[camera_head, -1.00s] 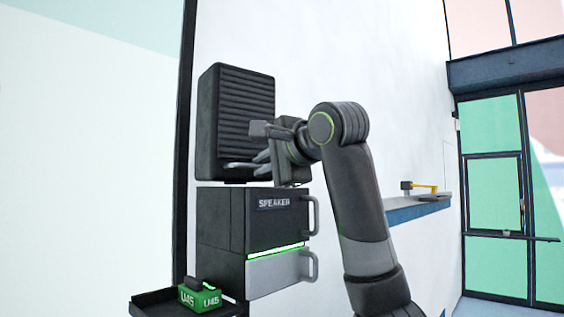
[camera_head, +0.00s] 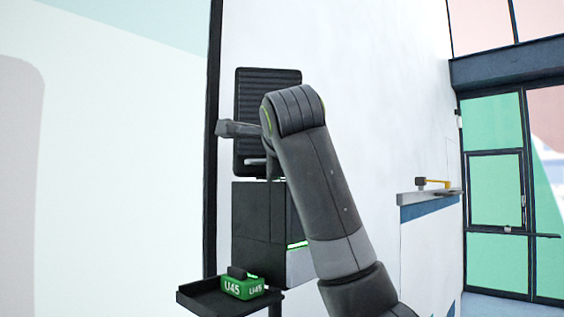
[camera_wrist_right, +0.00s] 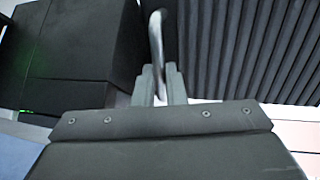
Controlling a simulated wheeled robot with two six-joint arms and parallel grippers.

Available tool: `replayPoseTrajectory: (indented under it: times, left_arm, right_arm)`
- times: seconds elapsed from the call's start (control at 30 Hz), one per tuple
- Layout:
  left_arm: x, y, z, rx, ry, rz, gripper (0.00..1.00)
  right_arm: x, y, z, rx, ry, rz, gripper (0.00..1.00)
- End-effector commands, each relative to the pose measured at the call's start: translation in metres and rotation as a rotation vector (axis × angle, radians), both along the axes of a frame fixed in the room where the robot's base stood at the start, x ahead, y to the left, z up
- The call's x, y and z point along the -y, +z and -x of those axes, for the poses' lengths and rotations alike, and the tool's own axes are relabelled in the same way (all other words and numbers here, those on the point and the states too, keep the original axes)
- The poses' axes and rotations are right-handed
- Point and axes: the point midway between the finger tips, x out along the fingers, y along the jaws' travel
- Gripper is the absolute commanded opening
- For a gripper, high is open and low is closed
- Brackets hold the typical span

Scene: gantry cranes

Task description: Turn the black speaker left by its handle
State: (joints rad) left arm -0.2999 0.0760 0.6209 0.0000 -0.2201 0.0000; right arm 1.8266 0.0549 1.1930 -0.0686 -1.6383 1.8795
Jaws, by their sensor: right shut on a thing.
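The black speaker (camera_head: 267,85) has a ribbed front and is mounted against the white wall, partly behind my right arm in the head view. Its ribbed front (camera_wrist_right: 245,45) fills the upper right of the right wrist view. The pale metal handle (camera_wrist_right: 156,38) runs down between the fingers of my right gripper (camera_wrist_right: 160,82), which is shut on it. In the head view a short piece of the handle (camera_head: 256,162) shows at the speaker's lower edge; the fingertips are hidden behind my arm. My left gripper is not in view.
A dark cabinet (camera_head: 257,225) stands just below the speaker, partly behind my right arm. A black tray (camera_head: 200,301) with a green U45 block (camera_head: 241,287) is at its lower left. A wall ledge (camera_head: 425,197) is at the right. The wall between is clear.

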Motion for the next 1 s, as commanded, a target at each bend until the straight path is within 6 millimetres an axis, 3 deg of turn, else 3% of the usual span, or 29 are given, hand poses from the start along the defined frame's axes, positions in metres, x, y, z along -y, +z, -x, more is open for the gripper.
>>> replayPoseTrajectory:
  times: [0.43, 0.47, 0.6, 1.0]
  left_arm:
    - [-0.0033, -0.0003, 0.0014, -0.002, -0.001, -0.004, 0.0]
    - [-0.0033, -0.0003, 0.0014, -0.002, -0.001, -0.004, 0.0]
    - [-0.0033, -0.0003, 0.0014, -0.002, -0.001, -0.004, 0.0]
    - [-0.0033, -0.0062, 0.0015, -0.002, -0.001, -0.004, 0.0]
  right_arm:
    - [-0.0015, -0.0021, -0.0003, -0.006, -0.009, -0.001, 0.0]
    - [-0.0014, -0.0021, -0.0003, -0.006, -0.008, -0.001, 0.15]
    - [-0.0013, -0.0015, -0.0002, -0.004, -0.008, -0.001, 0.32]
    - [-0.0006, -0.0001, 0.0077, 0.001, -0.008, -0.001, 0.32]
